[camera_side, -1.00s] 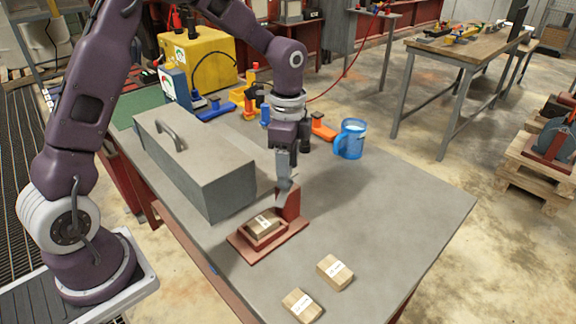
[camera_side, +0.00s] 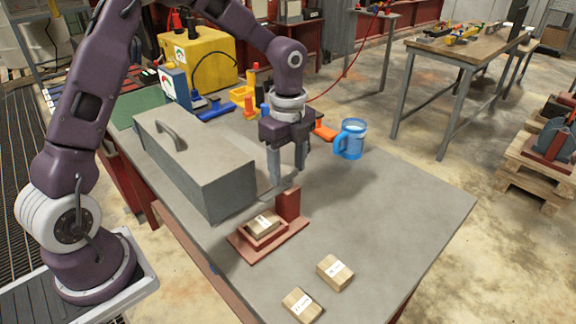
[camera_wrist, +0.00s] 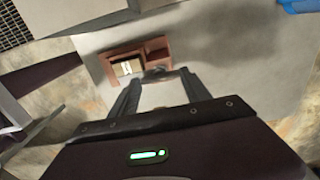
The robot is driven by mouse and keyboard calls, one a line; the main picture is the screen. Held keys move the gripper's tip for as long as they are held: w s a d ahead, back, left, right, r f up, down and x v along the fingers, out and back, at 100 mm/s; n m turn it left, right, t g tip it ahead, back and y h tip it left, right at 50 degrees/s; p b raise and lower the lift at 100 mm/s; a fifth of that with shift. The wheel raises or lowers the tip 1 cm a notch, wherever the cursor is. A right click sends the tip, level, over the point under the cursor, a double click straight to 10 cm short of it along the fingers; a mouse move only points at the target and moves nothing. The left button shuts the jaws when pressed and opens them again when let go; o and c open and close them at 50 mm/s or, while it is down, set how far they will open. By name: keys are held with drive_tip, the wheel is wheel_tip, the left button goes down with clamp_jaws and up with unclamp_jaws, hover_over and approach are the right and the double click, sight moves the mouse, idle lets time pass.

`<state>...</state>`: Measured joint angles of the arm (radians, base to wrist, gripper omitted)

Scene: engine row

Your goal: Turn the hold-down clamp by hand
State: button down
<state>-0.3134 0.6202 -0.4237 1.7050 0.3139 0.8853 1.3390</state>
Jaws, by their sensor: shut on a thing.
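The hold-down clamp's grey bar (camera_side: 268,193) sits at the top of a red post (camera_side: 289,204) on a red base (camera_side: 248,251). A wooden block with a white label (camera_side: 263,224) lies in the base's pocket. The bar points to the left in the side view, away from over the block. My gripper (camera_side: 287,176) points down above the post, its fingers shut on the bar, partly hiding it. In the wrist view, the bar (camera_wrist: 158,74) shows between the fingertips, with the block (camera_wrist: 127,67) beyond and to the left.
A grey lidded box (camera_side: 210,175) stands close left of the fixture. Two labelled wooden blocks (camera_side: 335,271) (camera_side: 302,304) lie in front. A blue mug (camera_side: 350,139) stands at the back right. The table's right side (camera_side: 400,205) is clear.

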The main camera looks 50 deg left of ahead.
sight(287, 174)
drive_tip(key=shift+w+r, duration=0.15)
drive_tip(key=c, duration=0.6)
unclamp_jaws()
drive_tip(key=shift+o, duration=0.6)
wheel_tip(287, 174, up, 7)
drive_tip(key=shift+f, duration=0.2)
drive_tip(key=shift+s+r, duration=0.2)
drive_tip(key=shift+r, duration=0.05)
drive_tip(key=s+d+r+n+t+y, duration=0.1)
drive_tip(key=s+r+n+t, duration=0.1)
drive_tip(key=s+r+n, duration=0.4)
drive_tip(key=s+r+n+t, duration=0.1)
drive_tip(key=s+r+n, duration=0.25)
drive_tip(key=s, duration=0.55)
drive_tip(key=s+f+n+t+h, duration=0.1)
drive_tip(key=s+f+n+t, duration=0.1)
drive_tip(key=s+n, duration=0.6)
drive_tip(key=shift+s+d+n+t, duration=0.3)
drive_tip(key=shift+s+d+n, duration=0.05)
drive_tip(key=shift+s, duration=0.7)
